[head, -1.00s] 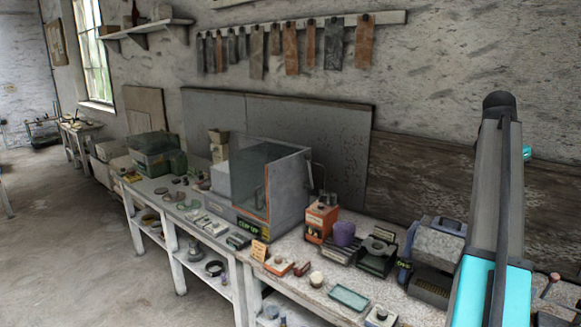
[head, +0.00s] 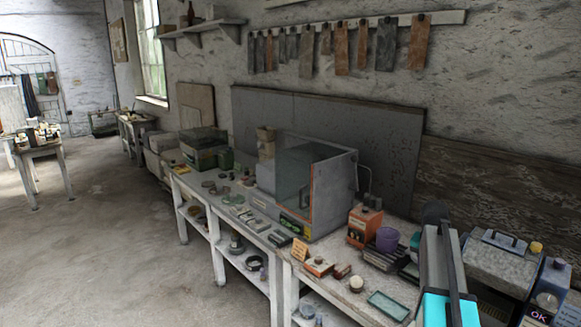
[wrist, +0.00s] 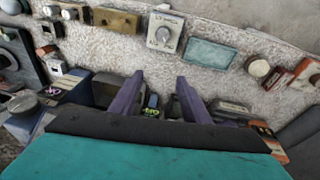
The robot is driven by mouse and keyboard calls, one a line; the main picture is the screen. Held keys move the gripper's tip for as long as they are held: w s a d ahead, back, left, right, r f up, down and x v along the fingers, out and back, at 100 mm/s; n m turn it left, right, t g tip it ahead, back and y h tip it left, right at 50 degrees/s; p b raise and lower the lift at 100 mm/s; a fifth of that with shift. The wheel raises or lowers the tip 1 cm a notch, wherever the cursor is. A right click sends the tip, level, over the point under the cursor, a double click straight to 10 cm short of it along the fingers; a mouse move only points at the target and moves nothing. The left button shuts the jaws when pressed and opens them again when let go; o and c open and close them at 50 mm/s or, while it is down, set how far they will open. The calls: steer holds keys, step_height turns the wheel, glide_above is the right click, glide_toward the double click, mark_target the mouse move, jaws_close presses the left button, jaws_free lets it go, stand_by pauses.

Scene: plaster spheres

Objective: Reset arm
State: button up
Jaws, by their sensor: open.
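A pale round ball (head: 356,284) sits at the bench's front edge, left of a green tray (head: 388,305). The tray also shows in the wrist view (wrist: 210,53), with a round pale thing (wrist: 259,68) beside it.
Open floor (head: 110,240) lies to the left. A cluttered table (head: 42,150) stands at the far left.

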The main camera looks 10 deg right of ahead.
steer(key=s+a+f+n+y, duration=0.1)
steer(key=s+a+f+n, duration=0.25)
steer(key=a+f, duration=0.7)
steer(key=s+a+f+n+y, duration=0.1)
steer(key=s+a+f+n, duration=0.2)
steer(key=s+a+f, duration=0.7)
steer(key=w+a+f+n+y, duration=0.1)
steer(key=a+f+n, duration=0.45)
steer(key=a, duration=0.95)
steer(key=s+f+m+g+b, duration=0.1)
steer(key=s+f+g+b, duration=0.2)
steer(key=s+f, duration=1)
steer(key=s+f+g+b, duration=0.3)
steer(key=s+f+b, duration=0.5)
steer(key=s+f, duration=0.5)
step_height(320, 180, down, 6)
steer(key=shift+r+m+b, duration=0.2)
steer(key=shift+m+b, duration=0.1)
steer(key=shift+m, duration=0.1)
steer(key=c, duration=0.3)
